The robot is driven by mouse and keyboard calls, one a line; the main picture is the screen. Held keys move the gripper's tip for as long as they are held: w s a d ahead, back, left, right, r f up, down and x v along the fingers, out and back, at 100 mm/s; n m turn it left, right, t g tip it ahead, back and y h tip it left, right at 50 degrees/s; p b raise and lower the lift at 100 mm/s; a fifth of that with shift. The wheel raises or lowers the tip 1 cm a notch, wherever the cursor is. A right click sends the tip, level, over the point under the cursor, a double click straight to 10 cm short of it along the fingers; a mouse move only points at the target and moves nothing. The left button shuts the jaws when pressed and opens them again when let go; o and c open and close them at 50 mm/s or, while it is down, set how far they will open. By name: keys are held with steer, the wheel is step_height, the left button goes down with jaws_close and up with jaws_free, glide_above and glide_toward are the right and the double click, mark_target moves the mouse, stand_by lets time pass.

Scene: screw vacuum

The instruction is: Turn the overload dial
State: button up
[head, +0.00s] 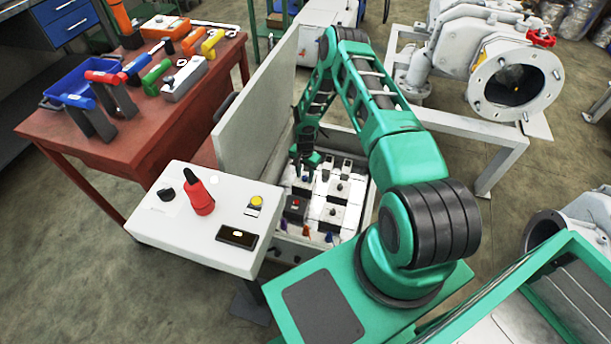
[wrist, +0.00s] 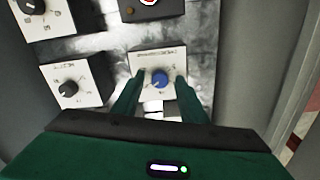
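A small blue dial (wrist: 160,79) sits on a white block (wrist: 148,60) inside the open cabinet, in the wrist view. Its label is too small to read, so I cannot confirm that it is the overload dial. My gripper (wrist: 159,78) reaches in with its two green fingers apart, one on each side of the blue dial. I cannot tell whether the fingers touch it. In the head view my gripper (head: 305,168) points down into the cabinet at its far left part and hides much of the dial there.
Black dials (wrist: 68,89) on white blocks stand to the left in the wrist view. The cabinet's raised lid (head: 256,95) and side walls (wrist: 238,60) stand close around my gripper. A control box (head: 190,235) with a red knob (head: 200,199) is at the cabinet's left.

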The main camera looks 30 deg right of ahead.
jaws_close()
steer(key=shift+d, duration=0.25)
steer(key=shift+a, duration=0.15)
steer(key=shift+a+n, duration=0.1)
steer(key=shift+n, duration=0.3)
steer(key=n, duration=0.4)
steer(key=shift+n, duration=0.4)
steer(key=n, duration=0.6)
